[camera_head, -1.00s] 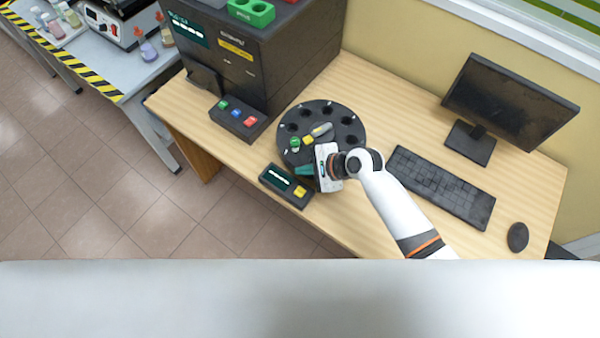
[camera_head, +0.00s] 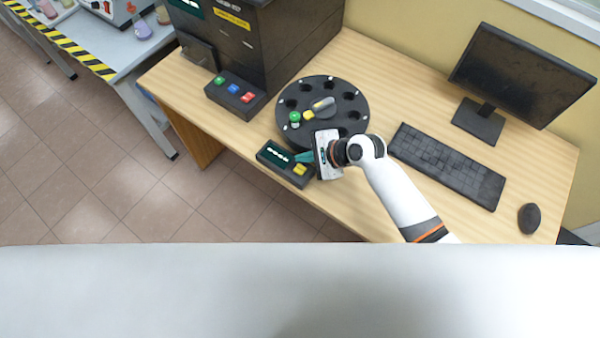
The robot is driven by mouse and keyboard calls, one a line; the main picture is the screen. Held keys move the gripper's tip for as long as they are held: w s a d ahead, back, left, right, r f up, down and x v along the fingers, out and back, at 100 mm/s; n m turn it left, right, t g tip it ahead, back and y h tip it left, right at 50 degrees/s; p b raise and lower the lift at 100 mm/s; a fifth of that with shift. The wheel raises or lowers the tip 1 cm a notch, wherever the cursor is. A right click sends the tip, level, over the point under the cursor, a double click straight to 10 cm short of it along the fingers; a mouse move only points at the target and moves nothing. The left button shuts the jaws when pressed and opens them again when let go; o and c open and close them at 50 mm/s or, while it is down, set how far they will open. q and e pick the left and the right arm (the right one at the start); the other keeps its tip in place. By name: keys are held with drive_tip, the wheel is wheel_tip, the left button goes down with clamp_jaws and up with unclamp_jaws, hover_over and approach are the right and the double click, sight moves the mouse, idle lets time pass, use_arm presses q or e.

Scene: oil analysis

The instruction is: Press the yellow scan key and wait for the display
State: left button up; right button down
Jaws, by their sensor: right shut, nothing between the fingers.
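The yellow scan key (camera_head: 300,170) is on the right end of a small dark scanner box at the front edge of the wooden desk. The box's display (camera_head: 277,154) is at its left end and shows small pale marks, too small to read. My right gripper (camera_head: 304,157) is shut and empty. Its teal fingertips point left, just above and behind the yellow key. I cannot tell whether they touch the box. My left gripper is not in view.
A round black carousel (camera_head: 345,88) with a green-capped vial (camera_head: 294,118) stands just behind the gripper. A dark analyser (camera_head: 280,45) with a button panel (camera_head: 234,95) is at the back left. A keyboard (camera_head: 447,165), monitor (camera_head: 520,75) and mouse (camera_head: 530,218) are to the right.

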sight(304, 171)
wheel_tip(304, 171, down, 2)
drive_tip(key=shift+b, duration=0.55)
drive_tip(key=shift+f, duration=0.85)
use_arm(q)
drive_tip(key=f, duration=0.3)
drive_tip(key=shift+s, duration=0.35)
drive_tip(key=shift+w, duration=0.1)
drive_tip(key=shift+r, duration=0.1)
use_arm(e)
drive_tip(key=shift+f, duration=0.1)
drive_tip(key=shift+f, duration=0.3)
